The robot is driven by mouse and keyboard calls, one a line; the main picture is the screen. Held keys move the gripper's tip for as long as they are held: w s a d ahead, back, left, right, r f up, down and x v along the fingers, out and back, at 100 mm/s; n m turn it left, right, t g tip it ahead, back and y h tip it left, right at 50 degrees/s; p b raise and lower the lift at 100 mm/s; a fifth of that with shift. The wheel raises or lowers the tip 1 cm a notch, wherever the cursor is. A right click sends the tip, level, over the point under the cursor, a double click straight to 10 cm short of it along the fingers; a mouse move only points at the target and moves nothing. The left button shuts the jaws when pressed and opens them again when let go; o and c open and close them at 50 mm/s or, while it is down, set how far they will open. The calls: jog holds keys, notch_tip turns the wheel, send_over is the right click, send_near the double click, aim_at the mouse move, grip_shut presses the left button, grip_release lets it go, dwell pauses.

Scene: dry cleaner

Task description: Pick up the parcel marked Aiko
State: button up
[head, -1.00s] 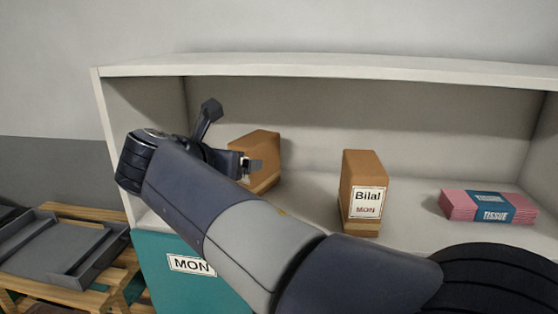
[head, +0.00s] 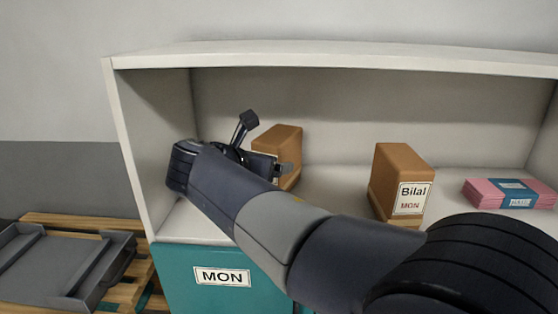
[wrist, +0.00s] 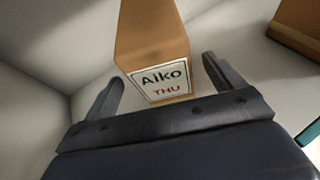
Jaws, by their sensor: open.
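The parcel marked Aiko (wrist: 152,42) is a brown box with a white label reading "Aiko THU" in the wrist view. It stands on the shelf, and its label faces my gripper. In the head view the same parcel (head: 280,139) is partly hidden behind my arm and gripper. My gripper (wrist: 165,82) is open, with one finger to each side of the parcel's label end. I cannot tell how far the fingers reach along its sides. In the head view my gripper (head: 284,171) is at the parcel's front.
A brown parcel marked Bilal MON (head: 398,178) stands to the right on the same shelf (head: 335,190). A pink tissue pack (head: 490,193) lies farther right. The shelf's left wall (head: 150,140) is close to my gripper. A grey tray (head: 60,265) sits on a wooden pallet at lower left.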

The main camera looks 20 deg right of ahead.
jog(key=p+x, duration=0.1)
jog(key=x, duration=0.4)
jog(key=shift+d+f, duration=0.1)
jog(key=c, duration=1.3)
